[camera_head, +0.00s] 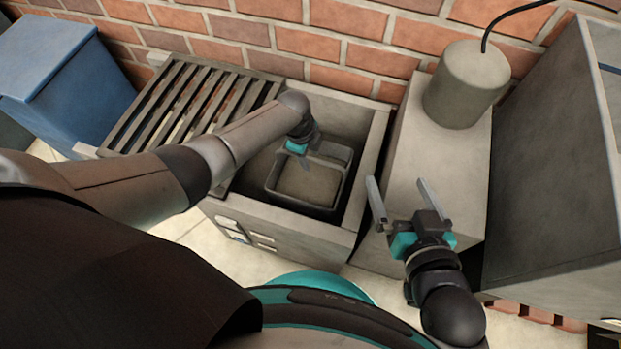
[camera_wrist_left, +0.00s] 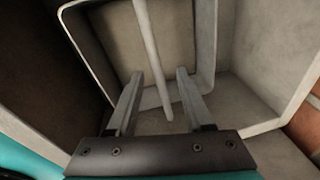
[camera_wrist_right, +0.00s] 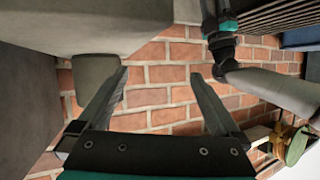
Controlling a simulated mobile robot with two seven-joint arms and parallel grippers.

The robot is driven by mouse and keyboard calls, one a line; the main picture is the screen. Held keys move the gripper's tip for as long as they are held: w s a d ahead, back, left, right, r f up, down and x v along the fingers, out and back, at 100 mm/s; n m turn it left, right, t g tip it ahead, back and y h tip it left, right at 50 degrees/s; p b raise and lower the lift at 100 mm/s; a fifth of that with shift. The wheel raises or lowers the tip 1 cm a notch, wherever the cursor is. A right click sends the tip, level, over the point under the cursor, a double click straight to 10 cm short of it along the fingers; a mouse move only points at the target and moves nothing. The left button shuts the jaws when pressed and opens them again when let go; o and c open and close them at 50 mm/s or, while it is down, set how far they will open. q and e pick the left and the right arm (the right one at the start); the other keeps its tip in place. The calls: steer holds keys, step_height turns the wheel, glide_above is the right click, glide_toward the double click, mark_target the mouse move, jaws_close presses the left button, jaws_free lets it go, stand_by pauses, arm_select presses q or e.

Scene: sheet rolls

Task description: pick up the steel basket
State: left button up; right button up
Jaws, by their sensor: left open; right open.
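The steel basket (camera_head: 308,187) is a grey, square, open container standing inside a pale stone-like basin (camera_head: 335,240) in the head view. It also shows in the left wrist view (camera_wrist_left: 182,35), with a thin bar-like handle (camera_wrist_left: 150,45) crossing above it. My left gripper (camera_head: 306,158) is over the basket, partly hidden by its own wrist. In the left wrist view its open fingers (camera_wrist_left: 159,74) lie on either side of the handle, with gaps showing; I cannot tell their exact depth relative to it. My right gripper (camera_head: 397,184) is open and empty, right of the basin, away from the basket.
A slatted rack (camera_head: 185,108) covers the basin's left part. A grey cylinder (camera_head: 467,85) with a black cable stands on a pale block (camera_head: 425,160) to the right. A tall grey cabinet (camera_head: 550,150) is far right, a blue box (camera_head: 65,75) far left. A brick wall (camera_head: 340,50) closes the back.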

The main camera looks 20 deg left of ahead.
arm_select(q)
steer(key=shift+f+b, duration=0.4)
steer(key=shift+f, duration=0.2)
arm_select(e)
steer(key=shift+s+a+r+t+y, duration=0.15)
steer(key=shift+a+r+t+y, duration=0.2)
steer(key=shift+a+t, duration=0.35)
arm_select(q)
steer(key=shift+w+d+f, duration=0.1)
steer(key=shift+f, duration=0.15)
arm_select(e)
steer(key=shift+s+a+r+t, duration=0.1)
steer(key=shift+a+r+t, duration=0.1)
steer(key=shift+r+t, duration=0.25)
arm_select(q)
steer(key=shift+c, duration=0.3)
jaws_close()
arm_select(e)
steer(key=shift+f, duration=0.1)
